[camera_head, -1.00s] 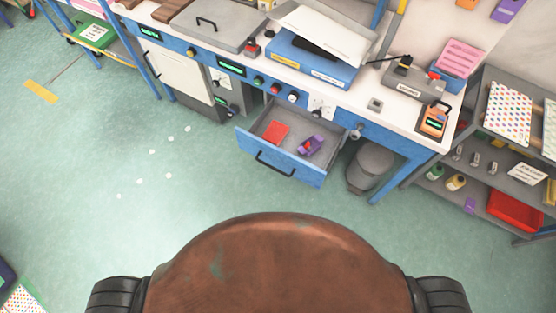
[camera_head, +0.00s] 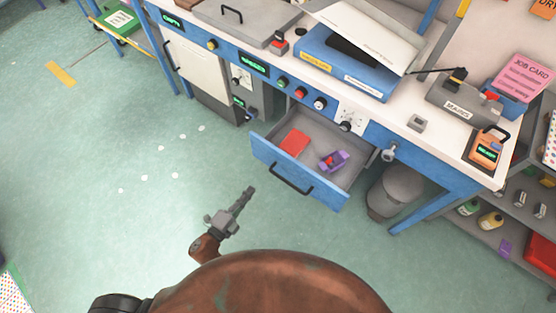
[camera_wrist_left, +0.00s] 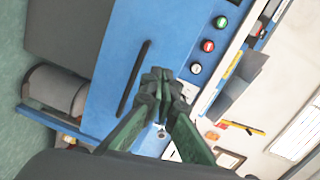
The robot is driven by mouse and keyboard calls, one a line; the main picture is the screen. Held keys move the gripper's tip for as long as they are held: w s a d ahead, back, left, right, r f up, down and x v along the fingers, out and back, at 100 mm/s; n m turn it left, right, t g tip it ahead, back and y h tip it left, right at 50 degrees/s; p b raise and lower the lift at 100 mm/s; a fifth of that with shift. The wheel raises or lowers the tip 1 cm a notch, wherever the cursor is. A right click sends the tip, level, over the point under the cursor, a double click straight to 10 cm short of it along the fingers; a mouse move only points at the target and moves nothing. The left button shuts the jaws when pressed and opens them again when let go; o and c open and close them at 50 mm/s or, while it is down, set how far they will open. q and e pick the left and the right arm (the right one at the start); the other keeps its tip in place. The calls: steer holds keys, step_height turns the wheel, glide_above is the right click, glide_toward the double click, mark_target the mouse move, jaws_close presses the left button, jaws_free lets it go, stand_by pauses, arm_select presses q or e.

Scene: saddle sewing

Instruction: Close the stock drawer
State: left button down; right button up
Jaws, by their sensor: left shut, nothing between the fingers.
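The stock drawer (camera_head: 268,156) stands pulled out from the blue bench in the head view. It has a blue front, a dark bar handle (camera_head: 290,179) and a grey inside. A red flat item (camera_head: 294,142) and a purple item (camera_head: 334,160) lie in it. My left gripper (camera_head: 249,191) is shut and empty, in front of the drawer and apart from the handle in the picture. In the left wrist view, the shut fingertips (camera_wrist_left: 160,80) show before a blue panel with a dark handle (camera_wrist_left: 134,78), which looks like the drawer front. My right gripper is out of view.
A grey bin (camera_head: 398,190) stands under the bench, right of the drawer. The bench top (camera_head: 440,125) carries a blue box (camera_head: 340,65) and an orange device (camera_head: 485,148). A shelf rack stands at far right.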

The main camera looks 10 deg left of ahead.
arm_select(q)
step_height(320, 180, up, 4)
steer(key=d+m+h, duration=0.2)
steer(key=b, duration=0.3)
glide_toward(282, 156)
steer(key=shift+m, duration=0.3)
steer(key=x, duration=0.6)
steer(key=shift+d+r, duration=0.15)
steer(key=shift+w+d, duration=0.2)
steer(key=shift+w, duration=0.1)
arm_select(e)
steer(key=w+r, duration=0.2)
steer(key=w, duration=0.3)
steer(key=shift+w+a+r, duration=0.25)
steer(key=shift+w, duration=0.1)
arm_select(q)
steer(key=shift+w, duration=0.1)
